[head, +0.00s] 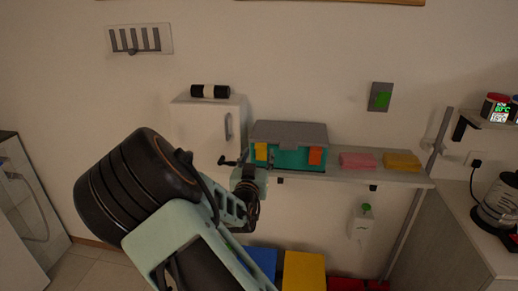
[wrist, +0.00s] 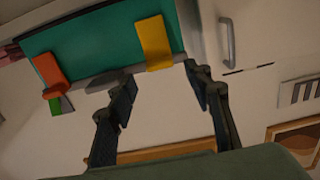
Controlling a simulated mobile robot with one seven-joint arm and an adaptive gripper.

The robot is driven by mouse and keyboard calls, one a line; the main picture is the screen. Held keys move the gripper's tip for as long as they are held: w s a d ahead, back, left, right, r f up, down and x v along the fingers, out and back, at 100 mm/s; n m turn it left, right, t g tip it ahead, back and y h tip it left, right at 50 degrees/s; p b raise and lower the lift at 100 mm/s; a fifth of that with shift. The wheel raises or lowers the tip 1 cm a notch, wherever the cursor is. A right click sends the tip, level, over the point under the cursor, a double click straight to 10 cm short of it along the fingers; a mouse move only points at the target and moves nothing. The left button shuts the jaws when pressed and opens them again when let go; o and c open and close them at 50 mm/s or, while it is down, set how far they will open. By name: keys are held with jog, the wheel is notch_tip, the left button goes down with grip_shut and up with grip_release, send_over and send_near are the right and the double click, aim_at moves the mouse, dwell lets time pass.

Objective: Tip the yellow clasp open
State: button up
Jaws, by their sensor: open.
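The yellow clasp (head: 261,152) is a flat tab on the left front of a teal box (head: 288,158) with a grey lid (head: 290,133). In the wrist view the yellow clasp (wrist: 154,43) lies flat along the teal face, just beyond the fingertips. An orange clasp (head: 315,156) sits at the box's other end; in the wrist view it appears at left (wrist: 48,72). My gripper (wrist: 160,74) is open and empty, its two fingers apart with the clasp's end between them in the picture. In the head view my gripper (head: 239,166) is at the box's lower left; contact cannot be told.
The box stands on a narrow wall shelf (head: 400,180) with a pink stack (head: 357,161) and a yellow stack (head: 402,162) to its right. A white cabinet (head: 205,130) with a handle is close on the left. Blue and yellow bins (head: 304,271) stand below.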

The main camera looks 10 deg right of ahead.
aim_at(260, 148)
jog(key=shift+x, duration=2.15)
jog(key=shift+c, duration=0.2)
grip_shut()
